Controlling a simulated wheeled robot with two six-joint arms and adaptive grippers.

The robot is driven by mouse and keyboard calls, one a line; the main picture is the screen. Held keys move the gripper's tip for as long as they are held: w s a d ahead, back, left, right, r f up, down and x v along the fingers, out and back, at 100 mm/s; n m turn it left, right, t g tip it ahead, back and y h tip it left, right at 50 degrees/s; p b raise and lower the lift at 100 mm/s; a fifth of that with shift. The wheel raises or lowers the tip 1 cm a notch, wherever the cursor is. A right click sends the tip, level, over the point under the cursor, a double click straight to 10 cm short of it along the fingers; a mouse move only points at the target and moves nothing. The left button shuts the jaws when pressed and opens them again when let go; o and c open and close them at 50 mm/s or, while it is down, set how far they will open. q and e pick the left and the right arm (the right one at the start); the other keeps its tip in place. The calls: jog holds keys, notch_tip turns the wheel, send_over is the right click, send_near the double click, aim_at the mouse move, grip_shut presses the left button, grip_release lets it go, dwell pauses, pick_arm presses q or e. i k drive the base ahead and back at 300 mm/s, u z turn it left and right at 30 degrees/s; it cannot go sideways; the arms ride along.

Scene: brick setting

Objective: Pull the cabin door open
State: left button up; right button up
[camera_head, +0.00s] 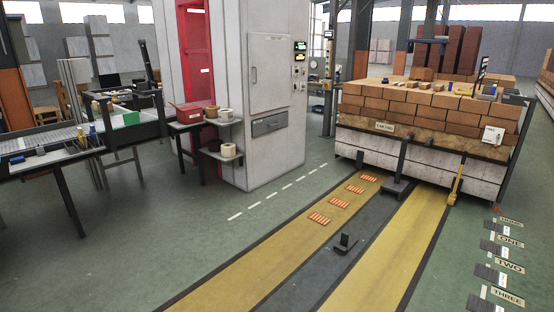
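A tall white cabin (233,165) stands left of the middle in the head view. Neither of my grippers is in view.
A grey drawer front (269,125) and a control panel (299,58) sit on the cabin. Shelves with pots (229,151) stand at its left. Brick stack (425,103) at right. A small black stand (345,243) is on the floor lane; the foreground floor is mostly clear.

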aim_at(269, 54)
jog(key=u, duration=0.15)
jog(key=i, duration=2.9)
jog(key=u, duration=0.35)
jog(key=i, duration=1.95)
jog(key=u, duration=0.25)
jog(key=i, duration=1.5)
jog(key=z, duration=1.25)
